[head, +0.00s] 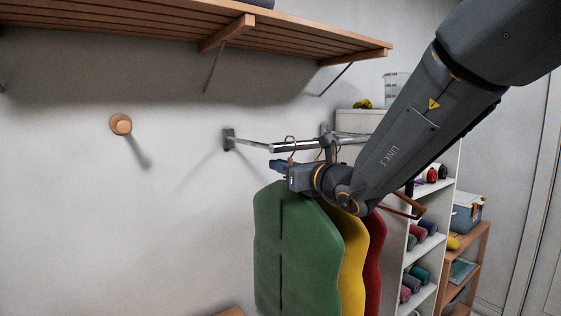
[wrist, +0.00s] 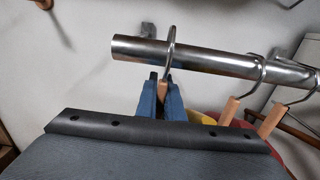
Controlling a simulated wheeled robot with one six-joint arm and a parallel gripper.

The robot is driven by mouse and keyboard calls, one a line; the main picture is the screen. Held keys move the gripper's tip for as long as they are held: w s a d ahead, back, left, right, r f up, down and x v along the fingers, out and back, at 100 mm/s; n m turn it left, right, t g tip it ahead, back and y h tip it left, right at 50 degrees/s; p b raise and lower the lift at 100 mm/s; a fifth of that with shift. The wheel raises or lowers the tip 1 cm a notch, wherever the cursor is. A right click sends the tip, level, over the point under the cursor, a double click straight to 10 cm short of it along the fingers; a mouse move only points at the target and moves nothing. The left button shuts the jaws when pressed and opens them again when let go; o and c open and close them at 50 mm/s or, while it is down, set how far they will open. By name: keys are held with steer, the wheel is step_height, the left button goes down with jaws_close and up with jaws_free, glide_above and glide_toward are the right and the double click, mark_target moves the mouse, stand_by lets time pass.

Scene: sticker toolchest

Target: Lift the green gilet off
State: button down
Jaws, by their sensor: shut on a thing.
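The green gilet (head: 300,245) hangs frontmost at the near end of a metal rail (head: 290,147) in the head view. My gripper (head: 278,165) is just above its shoulders. In the wrist view, the blue fingers of my gripper (wrist: 161,100) are closed on the wooden neck of a hanger, just under its metal hook (wrist: 169,52). The hook loops over the rail (wrist: 200,59) near its free end. The gilet itself is hidden in the wrist view by my gripper's body.
A yellow gilet (head: 354,262) and a red gilet (head: 376,255) hang close behind, their hangers farther along the rail. A wooden shelf (head: 150,18) is above. A round wall peg (head: 121,124) is at left with clear wall around it. A white shelf unit (head: 423,247) stands at right.

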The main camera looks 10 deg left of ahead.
mark_target(292, 163)
steer(key=shift+b, duration=0.45)
steer(key=shift+r, duration=0.1)
steer(key=shift+s+d+r, duration=0.2)
steer(key=shift+r, duration=0.25)
steer(key=shift+b+v, duration=0.45)
steer(key=shift+v, duration=7)
